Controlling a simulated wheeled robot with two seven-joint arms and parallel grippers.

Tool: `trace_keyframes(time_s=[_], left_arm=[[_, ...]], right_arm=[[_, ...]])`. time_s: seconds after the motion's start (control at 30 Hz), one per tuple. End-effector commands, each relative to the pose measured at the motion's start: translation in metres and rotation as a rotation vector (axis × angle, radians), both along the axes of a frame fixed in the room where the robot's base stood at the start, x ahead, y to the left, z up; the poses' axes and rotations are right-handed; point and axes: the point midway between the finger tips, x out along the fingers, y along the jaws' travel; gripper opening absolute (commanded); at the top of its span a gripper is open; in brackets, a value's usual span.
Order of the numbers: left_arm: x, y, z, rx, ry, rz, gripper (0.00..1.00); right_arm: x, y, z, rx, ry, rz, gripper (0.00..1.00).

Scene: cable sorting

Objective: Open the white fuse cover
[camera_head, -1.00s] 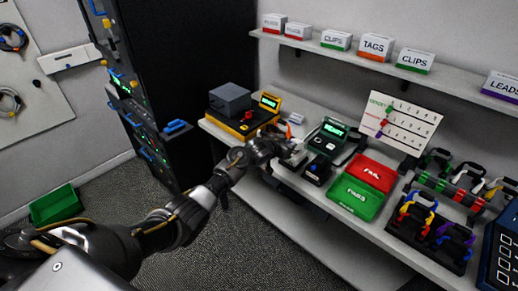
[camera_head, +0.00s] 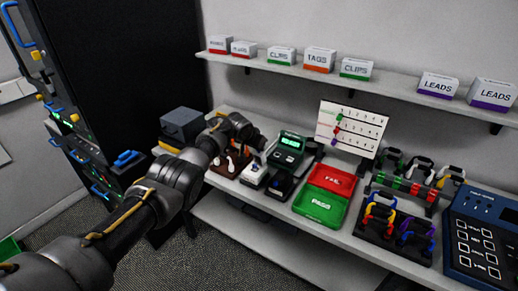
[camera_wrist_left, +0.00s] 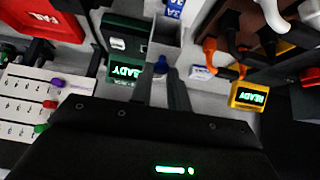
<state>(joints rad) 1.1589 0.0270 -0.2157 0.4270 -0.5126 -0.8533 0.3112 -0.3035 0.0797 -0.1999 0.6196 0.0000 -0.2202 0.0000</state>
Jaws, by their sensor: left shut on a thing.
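The white fuse cover (camera_head: 254,175) appears as a pale unit on the bench, left of the green READY tester (camera_head: 289,147); the arm partly hides it. In the left wrist view a pale grey-white part (camera_wrist_left: 165,42) with a small blue knob (camera_wrist_left: 161,65) lies at the fingertips. My left gripper (camera_wrist_left: 161,84) is nearly closed, its two fingers around the blue knob. In the head view the left gripper (camera_head: 262,143) reaches over the bench at that unit. I cannot tell how far the cover is raised. My right gripper is out of view.
The red FAIL tray (camera_head: 331,179) and green PASS tray (camera_head: 319,206) lie right of the unit. A card board (camera_head: 352,130) stands behind them. Cable racks (camera_head: 396,230) and a blue panel (camera_head: 482,240) fill the bench's right. A dark rack cabinet (camera_head: 110,70) stands at left.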

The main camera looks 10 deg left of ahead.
Motion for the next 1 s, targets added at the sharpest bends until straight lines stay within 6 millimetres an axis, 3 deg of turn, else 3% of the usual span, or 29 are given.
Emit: trace_keyframes(time_s=[0.03,0.8,0.83,1.0], left_arm=[[0.0040,-0.0008,0.0069,-0.006,-0.017,0.001,0.00],[0.0051,0.0077,0.0097,-0.007,-0.022,0.016,0.00],[0.0051,0.0078,0.0099,-0.008,-0.023,0.016,0.20],[0.0036,0.0089,0.0068,-0.005,-0.015,0.016,0.38]], right_arm=[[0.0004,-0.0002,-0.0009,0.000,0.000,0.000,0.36],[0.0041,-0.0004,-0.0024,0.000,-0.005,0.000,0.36],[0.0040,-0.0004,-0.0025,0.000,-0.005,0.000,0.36],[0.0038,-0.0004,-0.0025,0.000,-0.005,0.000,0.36]])
